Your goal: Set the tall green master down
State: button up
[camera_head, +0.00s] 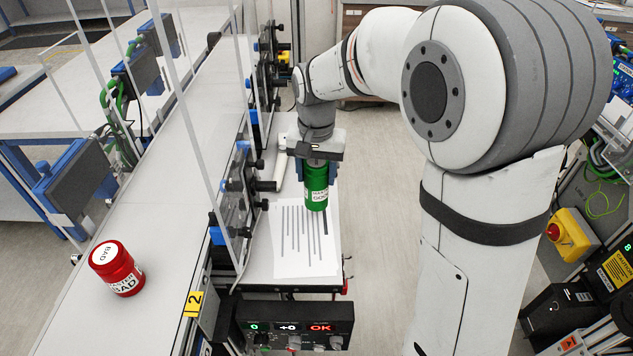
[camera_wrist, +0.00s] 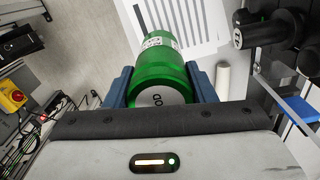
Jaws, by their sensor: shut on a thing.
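The tall green master (camera_head: 316,186) is a green cylinder with a white label. My gripper (camera_head: 317,172) is shut on its upper part and points down. The green master is upright or nearly so, over the printed sheet (camera_head: 292,255) on the narrow side table. I cannot tell whether its base touches the surface. In the wrist view the green master (camera_wrist: 160,75) sits between the two blue fingers of my gripper (camera_wrist: 160,88), with its white top label facing the camera.
A red can marked BAD (camera_head: 117,270) stands on the long conveyor (camera_head: 150,215) at left. A clear guard and black clamps (camera_head: 250,185) border the side table. A control box (camera_head: 293,327) reading OK is at its front. A white roll (camera_head: 281,160) lies behind.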

aim_at(316, 184)
jog(key=shift+f, duration=1.7)
jog(key=shift+f, duration=0.1)
jog(key=o, duration=1.3)
notch_tip(316, 184, up, 12)
jog(key=shift+s+r, duration=0.1)
jog(key=shift+r, duration=0.05)
jog(key=s+d+f+n+t, duration=0.1)
jog(key=s+d+f, duration=0.1)
jog(key=s+d, duration=0.5)
jog(key=s+d+f+n+t, duration=0.1)
jog(key=s+d, duration=0.5)
jog(key=s, duration=0.6)
notch_tip(316, 184, down, 2)
jog(key=shift+s+d+f+t, duration=0.15)
jog(key=shift+d+t, duration=0.2)
jog(key=shift+t, duration=0.15)
